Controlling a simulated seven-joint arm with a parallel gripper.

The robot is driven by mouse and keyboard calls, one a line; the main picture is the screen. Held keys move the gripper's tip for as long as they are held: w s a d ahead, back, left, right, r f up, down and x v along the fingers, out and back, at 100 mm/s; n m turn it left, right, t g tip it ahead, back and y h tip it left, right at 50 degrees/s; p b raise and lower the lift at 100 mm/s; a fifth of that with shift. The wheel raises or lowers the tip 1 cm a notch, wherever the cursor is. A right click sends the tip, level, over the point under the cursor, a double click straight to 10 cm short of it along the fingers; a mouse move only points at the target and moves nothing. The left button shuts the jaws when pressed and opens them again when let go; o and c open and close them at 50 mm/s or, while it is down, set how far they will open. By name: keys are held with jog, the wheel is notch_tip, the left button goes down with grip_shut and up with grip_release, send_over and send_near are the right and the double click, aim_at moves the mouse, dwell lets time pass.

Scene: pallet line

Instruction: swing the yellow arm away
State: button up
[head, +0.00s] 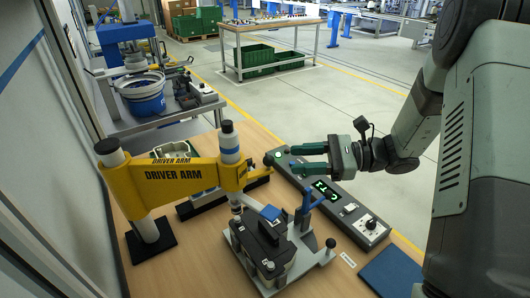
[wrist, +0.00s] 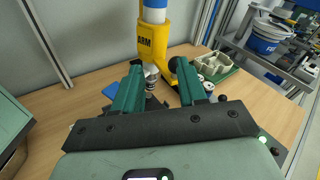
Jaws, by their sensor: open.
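The yellow arm (head: 185,178), marked "DRIVER ARM", reaches from a post at the left to a white and blue driver (head: 229,142). The driver's tip hangs at the left rear of a fixture (head: 300,262) that holds a dark part (head: 264,238). A short yellow handle with a dark ball knob (head: 268,159) sticks out from the arm's right end. My gripper (head: 292,159) is open and empty, its fingers pointing left towards the knob, just short of it. In the wrist view my gripper (wrist: 158,66) has the yellow arm (wrist: 154,42) ahead of its fingertips.
A control box (head: 330,192) with a lit green display lies below and beside my gripper. A blue toggle clamp (head: 306,202) stands up from the fixture. A blue mat (head: 392,272) lies at the front right. A light green tray (head: 172,150) sits behind the arm. A wall runs along the left.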

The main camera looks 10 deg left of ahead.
jog(key=w+f+m+t, duration=0.1)
jog(key=w+f+m+y, duration=0.1)
jog(key=f, duration=0.1)
jog(key=shift+d+t+y, duration=0.15)
jog(key=shift+t+y, duration=0.15)
jog(key=shift+t, duration=0.1)
jog(key=a, duration=1)
jog(key=shift+a, duration=0.3)
jog(key=shift+s, duration=0.1)
grip_shut()
